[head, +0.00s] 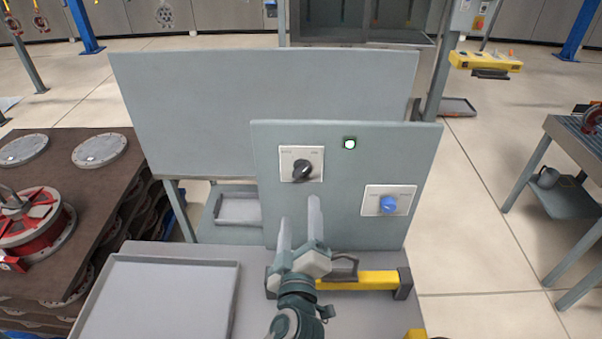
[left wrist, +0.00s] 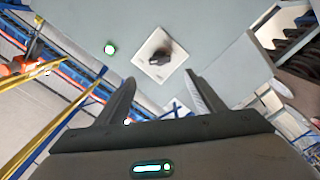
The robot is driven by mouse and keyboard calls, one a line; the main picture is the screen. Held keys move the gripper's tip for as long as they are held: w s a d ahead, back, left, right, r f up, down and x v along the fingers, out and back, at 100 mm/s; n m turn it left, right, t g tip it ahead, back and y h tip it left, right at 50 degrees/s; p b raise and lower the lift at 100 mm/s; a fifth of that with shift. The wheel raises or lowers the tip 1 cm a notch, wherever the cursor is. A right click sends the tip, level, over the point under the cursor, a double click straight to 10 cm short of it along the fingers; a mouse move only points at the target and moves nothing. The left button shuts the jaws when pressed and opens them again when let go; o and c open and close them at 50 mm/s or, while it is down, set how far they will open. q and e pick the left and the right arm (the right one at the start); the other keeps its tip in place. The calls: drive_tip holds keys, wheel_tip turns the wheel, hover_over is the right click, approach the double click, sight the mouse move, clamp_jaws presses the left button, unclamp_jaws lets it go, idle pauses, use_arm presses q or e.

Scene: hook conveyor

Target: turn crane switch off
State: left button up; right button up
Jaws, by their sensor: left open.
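A grey panel (head: 340,225) stands upright in front of me. On its upper left is a white plate with a black rotary switch (head: 301,170). A lit green-white lamp (head: 349,143) sits to the right of that switch. A blue knob (head: 388,205) on another white plate is lower right. My left gripper (head: 299,215) is open and empty, below the black switch with its fingers pointing up. In the left wrist view the black switch (left wrist: 160,55) shows beyond the gap between the fingertips, apart from them, with the lamp (left wrist: 110,48) beside it. My right gripper is not in view.
A grey tray (head: 232,310) lies front left of the panel. A yellow bar (head: 362,280) with dark ends lies at the panel's foot. A larger grey board (head: 200,110) stands behind. A brown table (head: 100,200) with red parts is at left.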

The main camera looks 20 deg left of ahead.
sight(301, 173)
use_arm(q)
drive_tip(key=p+x, duration=0.3)
drive_tip(key=x, duration=1)
drive_tip(key=shift+w+a, duration=0.1)
drive_tip(key=shift+w, duration=0.3)
drive_tip(key=shift+c, duration=0.2)
drive_tip(key=shift+f, duration=0.1)
drive_tip(key=c, duration=1)
